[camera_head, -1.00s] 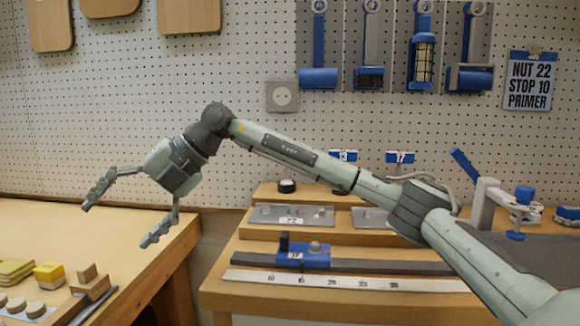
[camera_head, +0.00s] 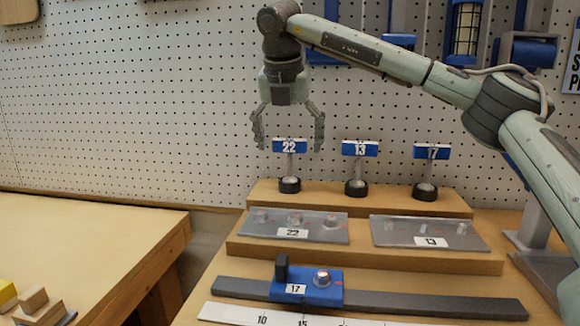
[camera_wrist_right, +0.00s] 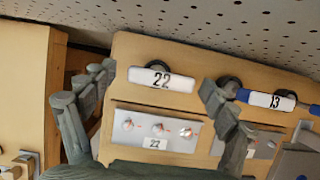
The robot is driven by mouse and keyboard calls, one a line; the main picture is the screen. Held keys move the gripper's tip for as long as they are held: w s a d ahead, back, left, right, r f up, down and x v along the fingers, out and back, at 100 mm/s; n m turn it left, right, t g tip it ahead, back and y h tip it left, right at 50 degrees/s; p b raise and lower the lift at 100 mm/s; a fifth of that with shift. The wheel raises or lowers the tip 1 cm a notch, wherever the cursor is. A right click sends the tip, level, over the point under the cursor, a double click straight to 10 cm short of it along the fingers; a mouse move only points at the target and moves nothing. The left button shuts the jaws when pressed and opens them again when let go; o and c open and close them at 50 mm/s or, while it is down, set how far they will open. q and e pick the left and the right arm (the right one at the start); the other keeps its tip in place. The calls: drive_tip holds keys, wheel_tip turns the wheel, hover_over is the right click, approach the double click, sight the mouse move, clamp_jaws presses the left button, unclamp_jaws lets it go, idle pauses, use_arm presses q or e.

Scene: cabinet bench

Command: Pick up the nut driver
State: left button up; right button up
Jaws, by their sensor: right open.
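Three upright nut drivers, each with a blue crossbar and white number, stand in black round seats on the wooden step: 22 (camera_head: 289,146), 13 (camera_head: 360,149) and 17 (camera_head: 431,152). My right gripper (camera_head: 288,143) points down, open and empty, with its fingertips spread on either side of the 22 crossbar in the picture. Contact cannot be told. In the right wrist view, the 22 driver (camera_wrist_right: 157,77) shows between the fingers (camera_wrist_right: 150,112). The 13 driver (camera_wrist_right: 272,100) is just right of the right finger. My left gripper is not in view.
Metal plates marked 22 (camera_head: 292,234) and 13 (camera_head: 431,242) lie on the lower step. A blue sliding stop (camera_head: 322,288) sits on a dark rail in front. A pegboard (camera_head: 120,110) stands behind. The left bench (camera_head: 90,240) is mostly clear, with blocks at its near corner.

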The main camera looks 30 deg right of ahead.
sight(291, 155)
drive_tip(key=x, duration=0.4)
drive_tip(key=shift+w+d, duration=0.15)
drive_tip(key=shift+w, duration=0.05)
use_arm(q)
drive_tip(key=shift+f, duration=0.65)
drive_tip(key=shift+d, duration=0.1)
use_arm(e)
drive_tip(key=shift+c, duration=0.6)
drive_tip(key=c, duration=1.3)
drive_tip(key=shift+r, duration=0.1)
